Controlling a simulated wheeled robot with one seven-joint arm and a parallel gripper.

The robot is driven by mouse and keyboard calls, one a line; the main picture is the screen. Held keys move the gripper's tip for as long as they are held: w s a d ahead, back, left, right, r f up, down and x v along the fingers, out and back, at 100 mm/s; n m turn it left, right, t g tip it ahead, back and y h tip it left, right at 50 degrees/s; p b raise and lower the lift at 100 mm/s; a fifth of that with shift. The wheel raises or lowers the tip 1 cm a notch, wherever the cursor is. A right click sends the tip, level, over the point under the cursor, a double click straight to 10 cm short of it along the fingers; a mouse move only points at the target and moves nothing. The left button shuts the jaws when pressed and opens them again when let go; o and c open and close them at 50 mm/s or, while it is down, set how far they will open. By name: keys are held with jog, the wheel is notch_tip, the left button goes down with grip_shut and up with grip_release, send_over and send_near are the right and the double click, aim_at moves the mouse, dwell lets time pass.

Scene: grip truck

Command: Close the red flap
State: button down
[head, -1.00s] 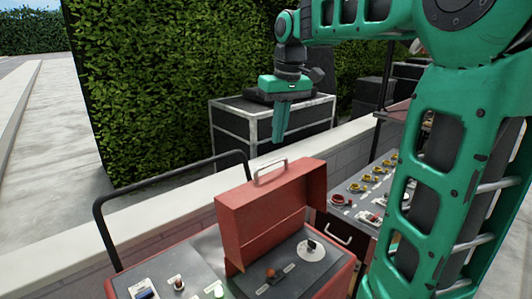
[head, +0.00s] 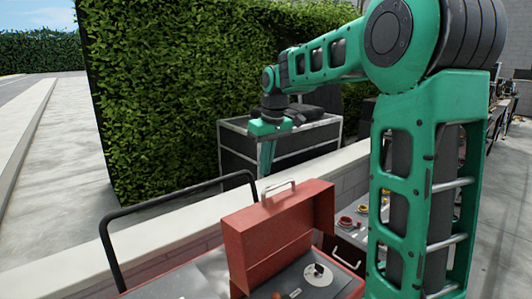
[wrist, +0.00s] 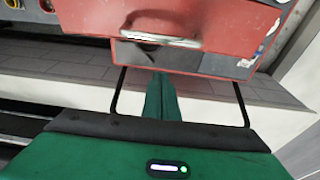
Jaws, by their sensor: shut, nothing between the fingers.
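The red flap (head: 275,232) stands raised in the head view, hinged over a grey control panel (head: 312,272) on the red cart. It has a metal handle (head: 279,188) on its top edge. In the wrist view the red flap (wrist: 220,20) fills the top, with its handle (wrist: 160,33) near the middle. My gripper (head: 266,172) is shut and empty, pointing down behind the flap, on the side away from the panel. In the wrist view its green fingers (wrist: 161,98) point toward the flap, apparently apart from it.
A black bent rail (head: 178,201) stands on the cart's left. A low pale wall (head: 325,164) runs behind the cart. A black metal-edged case (head: 240,150) and a tall hedge (head: 170,90) stand further back.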

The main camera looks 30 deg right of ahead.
aim_at(273, 197)
jog(key=shift+s+d+f, duration=0.1)
jog(key=shift+s+f, duration=0.1)
jog(key=shift+s, duration=0.4)
jog(key=shift+s+d+f, duration=0.1)
jog(key=shift+s+f, duration=0.15)
jog(key=shift+s, duration=0.35)
jog(key=shift+s+d+f, duration=0.1)
jog(key=shift+s+f, duration=0.1)
jog(key=shift+s, duration=0.4)
